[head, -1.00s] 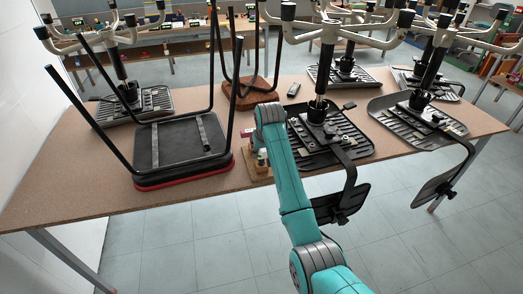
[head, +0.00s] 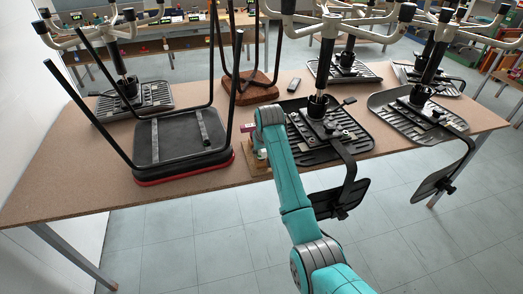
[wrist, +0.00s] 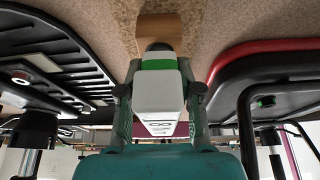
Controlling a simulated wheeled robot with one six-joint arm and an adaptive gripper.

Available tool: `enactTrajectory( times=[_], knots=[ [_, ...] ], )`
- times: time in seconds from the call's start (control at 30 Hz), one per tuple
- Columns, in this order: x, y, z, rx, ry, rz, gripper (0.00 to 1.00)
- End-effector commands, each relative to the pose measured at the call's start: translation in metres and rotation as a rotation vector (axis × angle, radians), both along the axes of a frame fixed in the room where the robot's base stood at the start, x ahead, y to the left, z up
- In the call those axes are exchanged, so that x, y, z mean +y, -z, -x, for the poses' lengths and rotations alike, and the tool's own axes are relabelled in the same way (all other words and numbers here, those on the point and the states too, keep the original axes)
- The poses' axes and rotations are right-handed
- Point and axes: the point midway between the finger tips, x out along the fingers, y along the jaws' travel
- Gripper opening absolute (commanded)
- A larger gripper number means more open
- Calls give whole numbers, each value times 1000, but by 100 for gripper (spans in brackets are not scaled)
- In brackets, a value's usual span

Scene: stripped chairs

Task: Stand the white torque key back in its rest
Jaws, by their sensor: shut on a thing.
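The white torque key (wrist: 158,95) has a green band and a dark end. In the wrist view it sits between the two fingers of my gripper (wrist: 160,92), which is shut on it. Its dark end points at a light-brown wooden block, which looks like the rest (wrist: 158,27), and overlaps its edge in the picture. I cannot tell whether the end is inside the block or just in front of it. In the head view the wooden rest (head: 256,169) shows at the table's front edge, and my arm hides most of the gripper and key.
The brown table (head: 80,190) carries upturned chair parts. A black seat with a red edge (head: 180,150) lies left of my arm, and a ribbed black seat plate (head: 345,135) lies close on the right.

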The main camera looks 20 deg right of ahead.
Motion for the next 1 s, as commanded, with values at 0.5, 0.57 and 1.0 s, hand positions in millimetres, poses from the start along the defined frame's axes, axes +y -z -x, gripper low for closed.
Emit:
enactTrajectory(
  times=[0.5,0.57,1.0],
  knots=[
    [0,1,1,0,0,0,64],
    [0,-2,1,-1,0,0,64],
    [0,-73,30,-4,0,0,64]
  ],
)
